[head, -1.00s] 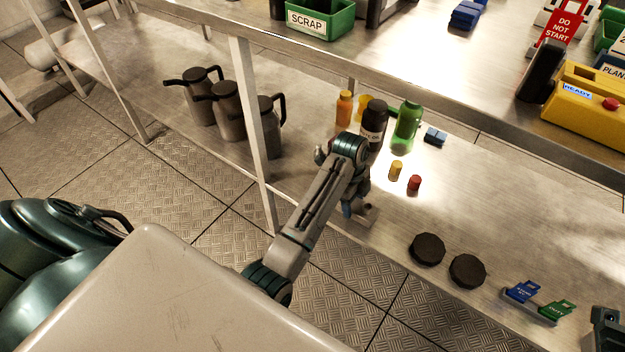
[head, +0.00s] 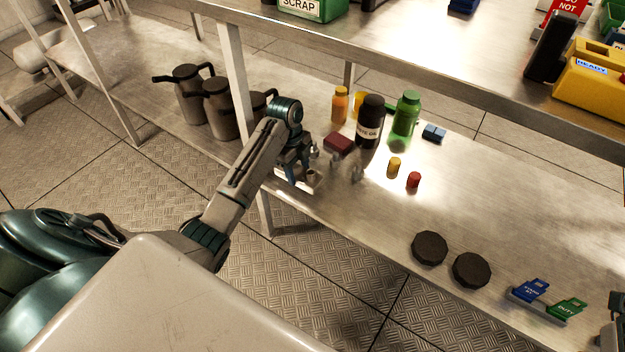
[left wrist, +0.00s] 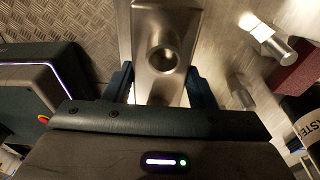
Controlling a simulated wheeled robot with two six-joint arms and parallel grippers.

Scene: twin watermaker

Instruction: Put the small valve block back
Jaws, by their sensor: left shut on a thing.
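My left gripper (head: 300,180) is over the front edge of the lower shelf, just right of the shelf post. It is shut on the small valve block (left wrist: 152,85), a grey metal block with a round, raised bore. In the left wrist view the block sits between the two fingers. In the head view only a pale part of the block (head: 312,177) shows below the gripper. I cannot tell whether the block touches the shelf. A dark part of my right arm shows at the lower right edge of the head view; its jaws cannot be made out.
Small metal fittings (head: 357,173) and a dark red box (head: 338,143) are right of the gripper. Behind are a black bottle (head: 370,122), green bottle (head: 405,118) and orange bottle (head: 340,105). Grey jugs (head: 218,108) stand left. The upper shelf (head: 420,75) overhangs. Black round knobs (head: 430,248) lie right.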

